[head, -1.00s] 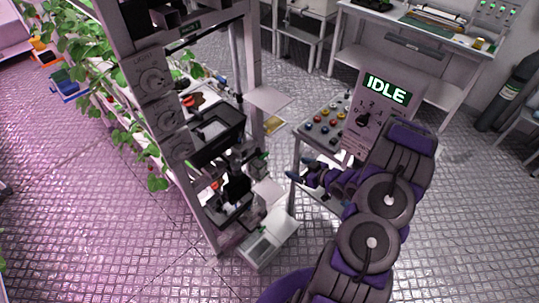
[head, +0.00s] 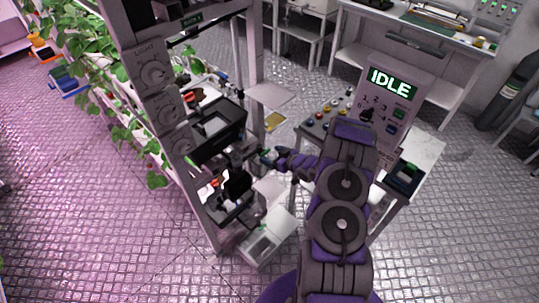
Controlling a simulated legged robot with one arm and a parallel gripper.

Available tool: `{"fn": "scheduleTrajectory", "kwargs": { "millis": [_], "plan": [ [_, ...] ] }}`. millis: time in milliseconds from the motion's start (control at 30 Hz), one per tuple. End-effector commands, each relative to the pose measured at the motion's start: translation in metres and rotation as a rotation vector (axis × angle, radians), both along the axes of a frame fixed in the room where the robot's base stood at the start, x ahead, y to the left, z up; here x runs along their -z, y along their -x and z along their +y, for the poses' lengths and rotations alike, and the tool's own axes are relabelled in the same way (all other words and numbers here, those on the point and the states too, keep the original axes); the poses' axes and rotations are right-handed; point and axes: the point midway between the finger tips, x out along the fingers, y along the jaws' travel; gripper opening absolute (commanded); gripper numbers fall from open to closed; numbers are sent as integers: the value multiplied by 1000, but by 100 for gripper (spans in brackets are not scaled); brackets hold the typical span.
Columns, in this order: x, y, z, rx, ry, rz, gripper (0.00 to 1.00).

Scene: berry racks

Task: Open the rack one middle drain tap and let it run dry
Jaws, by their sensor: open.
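The rack's end frame (head: 190,120) stands left of centre, with leafy plants behind it. Several small fittings show between its posts, including a red one (head: 215,183) low down beside black parts. I cannot tell which fitting is the middle drain tap, or whether any tap is open. My gripper (head: 267,157) is at the right side of the frame, near the dark fittings at mid-height. Its jaws are open and small in view, with nothing seen between them. Contact with the fittings cannot be made out.
A black tray (head: 217,128) sits in the frame, and a pale box (head: 266,236) stands on the floor below. A workbench is behind. The floor at left is clear.

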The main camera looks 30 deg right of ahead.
Motion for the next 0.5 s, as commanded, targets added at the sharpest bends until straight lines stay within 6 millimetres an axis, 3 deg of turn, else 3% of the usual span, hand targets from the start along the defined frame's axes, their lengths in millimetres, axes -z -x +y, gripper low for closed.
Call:
{"fn": "scheduleTrajectory", "kwargs": {
  "millis": [200,500],
  "plan": [
    [8,-18,5,0,-1,-2,85],
    [9,-21,5,1,-2,0,85]
  ]
}}
